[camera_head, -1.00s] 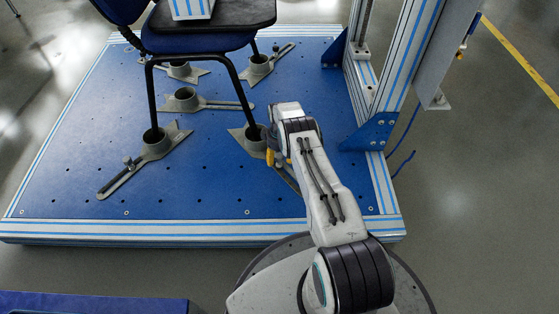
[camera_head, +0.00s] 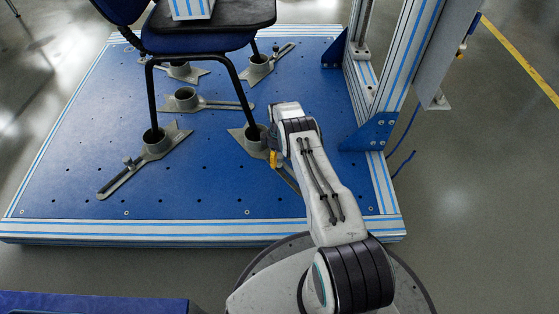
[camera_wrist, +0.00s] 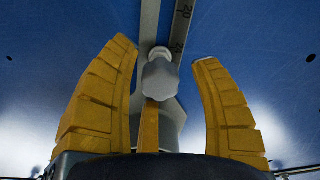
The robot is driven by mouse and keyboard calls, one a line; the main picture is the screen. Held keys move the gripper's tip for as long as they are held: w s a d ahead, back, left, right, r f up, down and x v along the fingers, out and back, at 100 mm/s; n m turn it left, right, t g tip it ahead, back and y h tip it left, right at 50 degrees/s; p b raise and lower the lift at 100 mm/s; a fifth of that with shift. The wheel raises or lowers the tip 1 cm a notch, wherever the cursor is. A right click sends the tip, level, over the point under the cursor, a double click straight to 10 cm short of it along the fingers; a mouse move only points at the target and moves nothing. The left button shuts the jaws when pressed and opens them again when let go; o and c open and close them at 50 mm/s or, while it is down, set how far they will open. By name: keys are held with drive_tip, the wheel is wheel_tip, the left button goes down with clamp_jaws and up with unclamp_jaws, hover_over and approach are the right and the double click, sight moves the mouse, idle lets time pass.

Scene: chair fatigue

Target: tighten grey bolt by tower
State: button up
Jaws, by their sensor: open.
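The grey bolt (camera_wrist: 160,78) has a lobed knob head and shows in the wrist view between my fingers, near the middle. My gripper (camera_wrist: 165,50) is open, with one yellow finger on each side of the bolt and a visible gap to both. A third yellow part of it stands below the bolt in the picture. In the head view my gripper (camera_head: 274,160) is over the clamp foot (camera_head: 248,142) at the chair's front right leg, on the tower's side. My arm hides the bolt there. The tower (camera_head: 400,70) rises at the right of the blue platform.
The chair (camera_head: 200,42) stands with its legs in grey cup clamps on the blue platform (camera_head: 220,195). Another clamp with a bolt (camera_head: 130,162) lies at the left. A tower bracket (camera_head: 372,133) stands right of my arm. The platform front is clear.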

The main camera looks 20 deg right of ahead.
drive_tip(key=shift+n, duration=2)
drive_tip(key=shift+o, duration=0.2)
clamp_jaws()
drive_tip(key=shift+m, duration=2.1)
drive_tip(key=shift+c, duration=0.2)
unclamp_jaws()
